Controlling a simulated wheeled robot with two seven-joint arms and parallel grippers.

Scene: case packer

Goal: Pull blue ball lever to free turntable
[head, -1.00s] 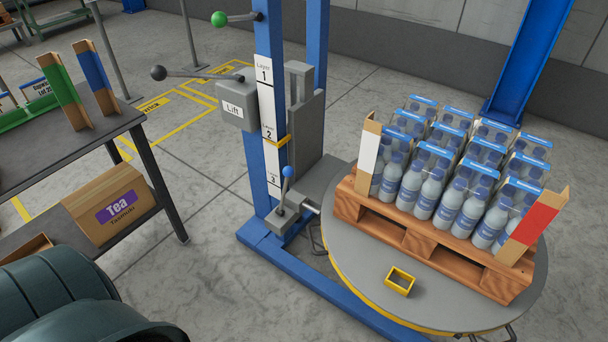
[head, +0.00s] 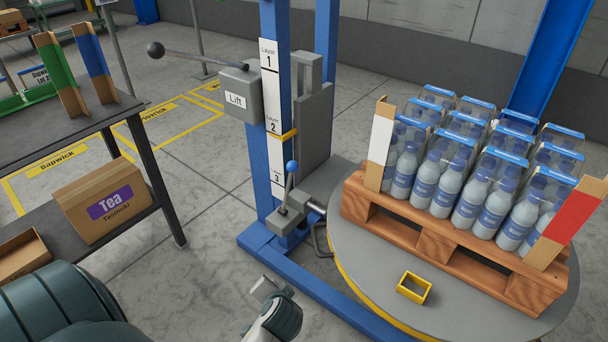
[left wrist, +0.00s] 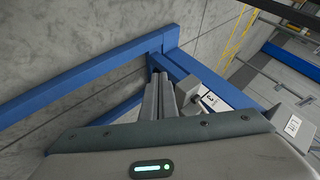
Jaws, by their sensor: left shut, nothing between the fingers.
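The blue ball lever (head: 291,167) stands upright on a small grey block (head: 286,217) at the foot of the blue mast, beside the turntable (head: 375,285). My left gripper (head: 262,288) is low in front of the mast base, below the lever and apart from it. In the left wrist view its two fingers (left wrist: 158,97) are together with nothing between them. The grey lever block (left wrist: 203,91) shows just right of the fingertips there; I cannot make out the blue ball in that view. My right gripper is not in view.
A pallet (head: 450,250) of bottle packs with cardboard corner posts stands on the turntable, near a small yellow frame (head: 414,287). A lift box (head: 240,94) with a black-ball lever (head: 155,49) is on the mast (head: 276,130). A table (head: 62,143) stands at left.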

